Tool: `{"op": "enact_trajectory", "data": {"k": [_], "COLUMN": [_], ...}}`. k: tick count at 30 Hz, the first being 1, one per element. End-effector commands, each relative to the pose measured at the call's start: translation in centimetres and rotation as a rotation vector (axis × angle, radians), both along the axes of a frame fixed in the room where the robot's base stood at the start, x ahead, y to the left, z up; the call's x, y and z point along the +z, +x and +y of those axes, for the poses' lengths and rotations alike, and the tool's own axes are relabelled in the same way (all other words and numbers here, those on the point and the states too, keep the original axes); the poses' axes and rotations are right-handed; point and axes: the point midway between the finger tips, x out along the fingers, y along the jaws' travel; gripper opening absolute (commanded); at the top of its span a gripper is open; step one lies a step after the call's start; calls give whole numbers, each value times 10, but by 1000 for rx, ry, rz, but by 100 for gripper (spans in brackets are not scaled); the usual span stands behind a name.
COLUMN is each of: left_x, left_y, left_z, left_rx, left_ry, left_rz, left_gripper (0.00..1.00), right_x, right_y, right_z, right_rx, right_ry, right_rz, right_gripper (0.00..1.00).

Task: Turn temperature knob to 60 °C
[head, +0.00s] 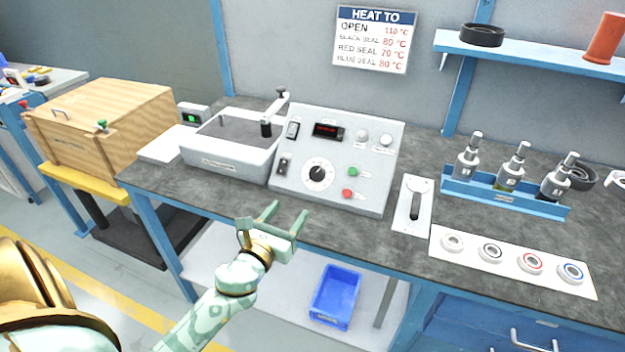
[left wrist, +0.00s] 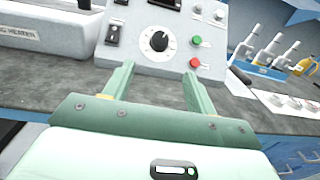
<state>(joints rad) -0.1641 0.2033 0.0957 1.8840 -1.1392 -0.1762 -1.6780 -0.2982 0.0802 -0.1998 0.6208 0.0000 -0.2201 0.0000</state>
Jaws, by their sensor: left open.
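The temperature knob (head: 317,174) is a round black knob with a pale mark, on a white dial on the sloped front of the grey control box (head: 375,188). My left gripper (head: 288,212) is open and empty, in front of the bench edge and apart from the knob. It also shows in the left wrist view (left wrist: 158,80). The dial's numbers are too small to read. My right gripper is not in view.
Green (head: 353,172) and red (head: 347,194) buttons sit right of the knob. A red-lit display (head: 328,130) and switches are on the same panel. A heater (head: 225,160) stands left, a lever plate (head: 412,205) right. A wall sign (head: 372,40) lists temperatures.

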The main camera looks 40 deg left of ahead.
Motion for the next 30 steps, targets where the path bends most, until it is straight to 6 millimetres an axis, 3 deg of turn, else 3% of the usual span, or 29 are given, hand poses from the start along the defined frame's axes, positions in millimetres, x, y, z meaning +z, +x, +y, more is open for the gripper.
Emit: {"op": "enact_trajectory", "data": {"k": [9,15,21,30], "left_x": [0,-1,-1,0], "left_y": [80,118,135,137], "left_z": [15,21,24,25], "left_rx": [1,0,0,0], "left_ry": [0,-2,-2,-2], "left_rz": [-2,1,1,1], "left_gripper": [57,57,57,54], "right_x": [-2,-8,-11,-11], "right_y": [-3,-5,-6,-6], "right_z": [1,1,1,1], "right_rx": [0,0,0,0], "right_ry": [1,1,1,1], "right_rz": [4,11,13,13], "right_gripper": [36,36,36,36]}}
